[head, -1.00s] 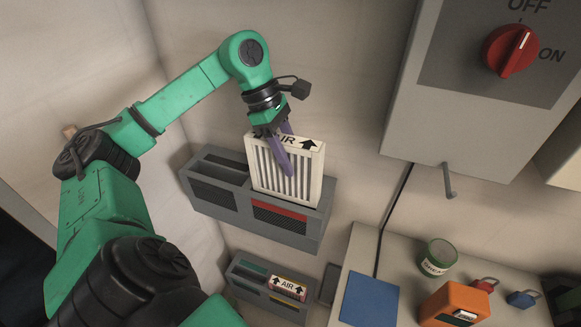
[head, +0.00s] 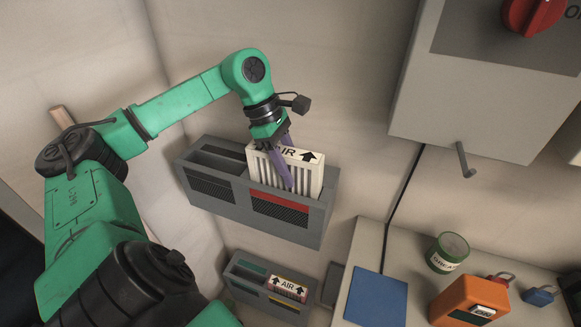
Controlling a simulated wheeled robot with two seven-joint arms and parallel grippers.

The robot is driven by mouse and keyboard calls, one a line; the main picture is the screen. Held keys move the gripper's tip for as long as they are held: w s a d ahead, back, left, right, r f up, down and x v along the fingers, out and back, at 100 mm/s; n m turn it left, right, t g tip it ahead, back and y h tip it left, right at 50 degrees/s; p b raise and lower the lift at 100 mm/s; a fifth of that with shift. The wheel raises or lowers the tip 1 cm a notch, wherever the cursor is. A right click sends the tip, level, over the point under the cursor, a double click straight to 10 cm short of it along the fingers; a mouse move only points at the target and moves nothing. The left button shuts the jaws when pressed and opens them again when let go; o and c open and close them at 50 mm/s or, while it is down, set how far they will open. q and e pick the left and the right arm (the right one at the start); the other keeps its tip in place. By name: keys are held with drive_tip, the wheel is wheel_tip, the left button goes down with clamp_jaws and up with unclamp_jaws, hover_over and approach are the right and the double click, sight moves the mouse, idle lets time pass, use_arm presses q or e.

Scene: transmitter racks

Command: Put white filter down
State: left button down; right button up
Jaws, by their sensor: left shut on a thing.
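The white filter (head: 308,176) is a pleated panel with an AIR label and black arrows on its top edge. It stands upright, its lower part inside the right slot of the grey wall box (head: 205,205), behind a red strip (head: 280,197). My left gripper (head: 287,170) has purple fingers shut on the filter at its top edge, one finger showing on the front face. The filter's bottom is hidden by the box front. The box's left slot (head: 222,160) looks empty. My right gripper is not in view.
Below is a smaller grey rack (head: 245,279) holding another AIR filter (head: 287,288). At right a bench carries a blue mat (head: 376,298), a green can (head: 448,253), an orange box (head: 470,299) and a blue padlock (head: 540,296). A grey switch cabinet (head: 480,100) hangs above.

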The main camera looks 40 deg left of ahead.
use_arm(q)
drive_tip(key=shift+c, duration=2)
unclamp_jaws()
wheel_tip(320, 180, up, 2)
drive_tip(key=shift+a+r+p, duration=0.1)
drive_tip(key=shift+p, duration=0.9)
drive_tip(key=p+v, duration=0.4)
drive_tip(key=v, duration=0.6)
drive_tip(key=shift+s+a+r, duration=0.1)
drive_tip(key=shift+s+r, duration=0.05)
drive_tip(key=shift+r, duration=0.1)
drive_tip(key=shift+a+r, duration=0.1)
drive_tip(key=shift+r, duration=0.1)
